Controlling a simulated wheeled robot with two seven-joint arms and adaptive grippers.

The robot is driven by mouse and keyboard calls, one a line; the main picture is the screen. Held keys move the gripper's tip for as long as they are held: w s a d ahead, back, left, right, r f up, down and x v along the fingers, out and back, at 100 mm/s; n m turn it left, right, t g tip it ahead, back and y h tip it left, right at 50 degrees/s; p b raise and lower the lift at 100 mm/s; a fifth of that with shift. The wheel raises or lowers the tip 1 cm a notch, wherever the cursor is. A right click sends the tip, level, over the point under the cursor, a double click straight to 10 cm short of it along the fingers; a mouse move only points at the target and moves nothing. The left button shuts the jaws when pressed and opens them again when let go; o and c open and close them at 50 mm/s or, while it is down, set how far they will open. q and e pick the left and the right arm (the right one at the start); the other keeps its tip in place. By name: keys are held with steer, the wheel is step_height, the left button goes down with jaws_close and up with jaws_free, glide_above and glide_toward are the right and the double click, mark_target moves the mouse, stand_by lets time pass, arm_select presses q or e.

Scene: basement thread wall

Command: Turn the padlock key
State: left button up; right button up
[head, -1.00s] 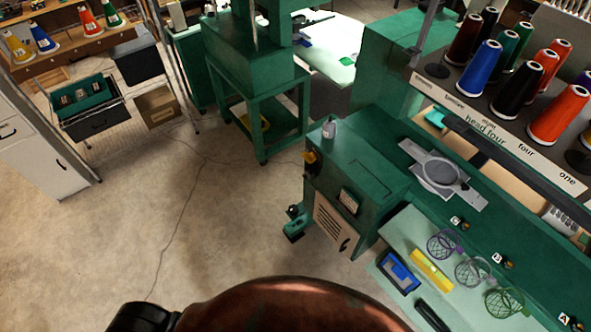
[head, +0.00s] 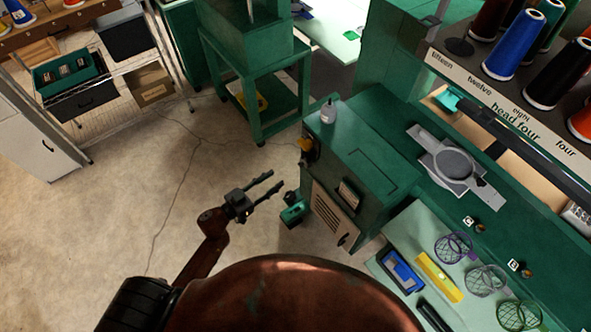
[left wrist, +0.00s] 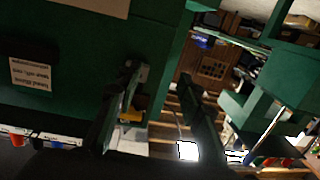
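A small yellow thing (head: 305,145) with a black part sits on the left side of the green machine cabinet (head: 345,150). It may be the padlock; it is too small to make out a key. My left gripper (head: 276,181) is open and empty, left of and nearer than the cabinet side, apart from it. In the left wrist view a yellow piece (left wrist: 131,115) shows beside the left finger, partly hidden by it. The two dark fingers (left wrist: 163,108) stand wide apart there. My right gripper is not in view.
A green pedal-like block (head: 293,208) is on the floor beside the cabinet. A green stand (head: 258,90) is behind. Bare concrete floor (head: 130,205) lies to the left.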

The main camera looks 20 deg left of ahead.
mark_target(300, 165)
arm_select(q)
steer(key=w+d+r+m+h, duration=0.1)
steer(key=w+d+r, duration=0.2)
steer(key=w+d, duration=0.2)
steer(key=shift+w+d+r+h+b, duration=0.25)
steer(key=shift+d+r+h+b, duration=0.1)
steer(key=shift+d, duration=0.8)
steer(key=shift+c, duration=0.2)
steer(key=c, duration=0.5)
jaws_close()
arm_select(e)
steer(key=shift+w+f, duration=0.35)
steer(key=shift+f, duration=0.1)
